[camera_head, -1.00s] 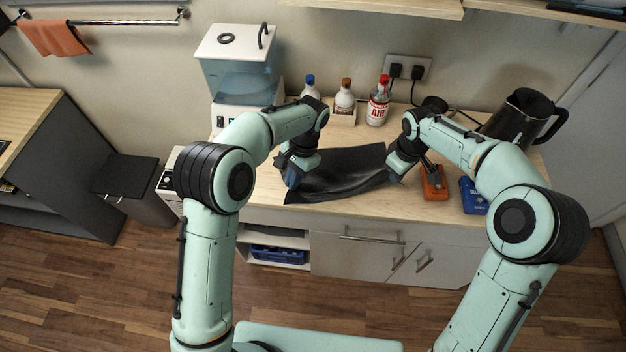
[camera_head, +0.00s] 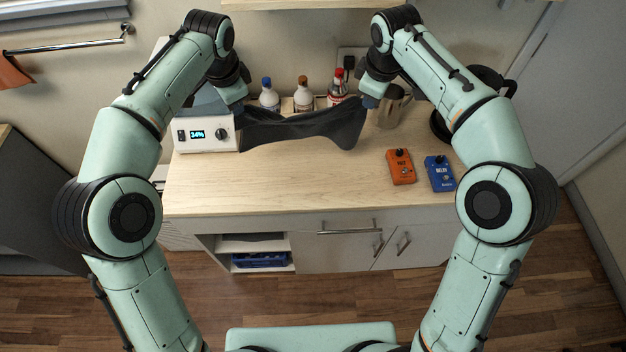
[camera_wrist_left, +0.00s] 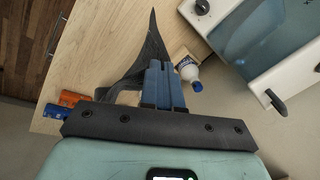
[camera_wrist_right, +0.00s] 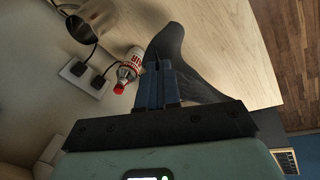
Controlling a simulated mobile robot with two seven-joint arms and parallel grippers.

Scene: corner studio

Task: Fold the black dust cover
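The black dust cover (camera_head: 305,130) hangs stretched between my two grippers above the back of the worktop. Its middle sags, and its right end droops lower. My left gripper (camera_head: 238,108) is at the cover's left end, beside the white machine. In the left wrist view, its blue fingers (camera_wrist_left: 160,66) are close together with the cloth (camera_wrist_left: 135,75) at them. My right gripper (camera_head: 370,100) is at the cover's upper right corner. In the right wrist view, its blue fingers (camera_wrist_right: 160,68) are close together against the cloth (camera_wrist_right: 195,75). The fingertips' contact is partly hidden.
The white machine (camera_head: 205,138) with a lit display stands at the left. Several bottles (camera_head: 303,95) stand behind the cover. An orange pedal (camera_head: 401,167) and a blue pedal (camera_head: 440,174) lie at the right, near a metal jug (camera_head: 392,108). The front of the worktop (camera_head: 290,180) is clear.

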